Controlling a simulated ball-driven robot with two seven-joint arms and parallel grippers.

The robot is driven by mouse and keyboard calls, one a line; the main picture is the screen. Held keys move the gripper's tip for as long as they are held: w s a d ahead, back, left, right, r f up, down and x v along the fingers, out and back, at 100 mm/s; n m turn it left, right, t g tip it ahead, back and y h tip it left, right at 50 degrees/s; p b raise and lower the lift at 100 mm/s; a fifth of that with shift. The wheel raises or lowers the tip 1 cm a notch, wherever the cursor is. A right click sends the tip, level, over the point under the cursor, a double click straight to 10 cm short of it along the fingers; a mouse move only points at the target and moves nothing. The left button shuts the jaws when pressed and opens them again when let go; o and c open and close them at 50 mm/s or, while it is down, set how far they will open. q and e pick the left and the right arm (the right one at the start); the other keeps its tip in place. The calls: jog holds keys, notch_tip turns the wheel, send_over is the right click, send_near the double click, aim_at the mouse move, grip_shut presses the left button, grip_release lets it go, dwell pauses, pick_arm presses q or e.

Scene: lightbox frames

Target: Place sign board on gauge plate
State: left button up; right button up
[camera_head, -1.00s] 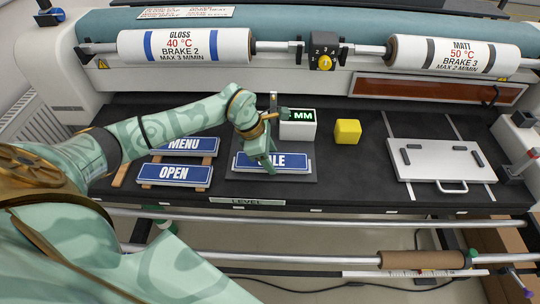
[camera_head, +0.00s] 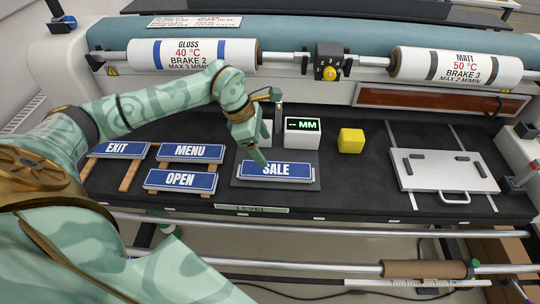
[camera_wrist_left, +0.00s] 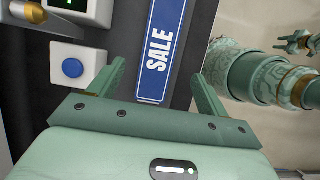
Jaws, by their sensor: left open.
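The blue SALE sign board (camera_head: 276,170) lies flat on the dark grey gauge plate (camera_head: 307,185), with a strip of plate showing along its front. In the left wrist view the SALE sign (camera_wrist_left: 160,45) lies beyond the fingers, face up. My left gripper (camera_head: 260,158) is open and empty, over the left part of the sign. In the left wrist view its fingers (camera_wrist_left: 160,76) are spread wider than the sign, with clear gaps to it.
The MM display box (camera_head: 303,132) stands behind the plate. EXIT (camera_head: 119,150), MENU (camera_head: 190,153) and OPEN (camera_head: 180,181) signs lie on wooden strips at left. A yellow cube (camera_head: 351,141) and a silver handled plate (camera_head: 447,172) are at right.

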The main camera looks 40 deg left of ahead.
pick_arm(q)
jog(key=shift+v, duration=1.65)
